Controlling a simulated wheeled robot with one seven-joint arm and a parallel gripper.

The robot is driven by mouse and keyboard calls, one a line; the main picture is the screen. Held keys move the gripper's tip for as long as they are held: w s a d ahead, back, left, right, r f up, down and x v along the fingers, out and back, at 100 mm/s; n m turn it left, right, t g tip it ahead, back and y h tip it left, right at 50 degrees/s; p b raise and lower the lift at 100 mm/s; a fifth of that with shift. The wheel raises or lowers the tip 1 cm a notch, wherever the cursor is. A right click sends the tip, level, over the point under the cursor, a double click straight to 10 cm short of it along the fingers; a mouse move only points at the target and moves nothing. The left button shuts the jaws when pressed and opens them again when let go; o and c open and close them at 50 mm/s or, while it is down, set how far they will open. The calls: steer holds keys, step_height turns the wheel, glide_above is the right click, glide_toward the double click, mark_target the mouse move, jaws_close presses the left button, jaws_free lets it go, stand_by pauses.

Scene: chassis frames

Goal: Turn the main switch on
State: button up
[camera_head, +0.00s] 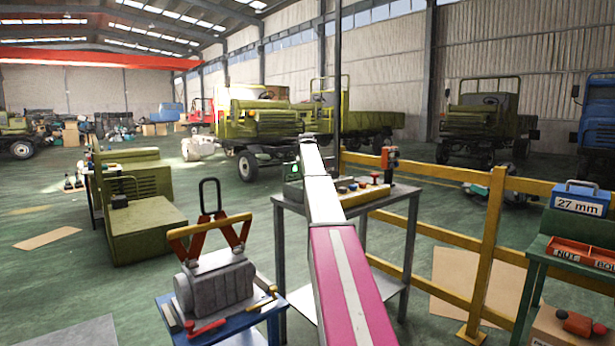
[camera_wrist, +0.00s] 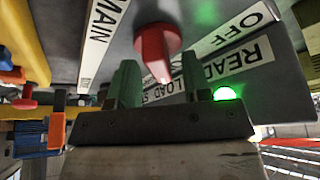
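In the wrist view, a red rotary knob (camera_wrist: 158,48) stands out from a grey panel (camera_wrist: 215,18), with its handle tip pointing down in the picture. A MAIN label (camera_wrist: 104,30) is to its left, and OFF (camera_wrist: 245,30) and READY (camera_wrist: 240,65) labels are to its right. A green lamp (camera_wrist: 226,93) glows by the READY label. My gripper (camera_wrist: 158,88) is open, with one finger on each side of the knob's handle tip; whether they touch it is unclear. In the head view, my arm hides the gripper and the knob.
In the head view, the grey worktable (camera_head: 408,192) holds the control box and several small parts. A yellow railing (camera_head: 490,250) runs behind it. A blue cart (camera_head: 277,308) with a grey engine block (camera_head: 215,285) stands front left. A green bench (camera_head: 537,250) is at right.

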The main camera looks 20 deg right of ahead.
steer(key=v, duration=1)
steer(key=shift+r, duration=0.4)
steer(key=shift+s, duration=0.15)
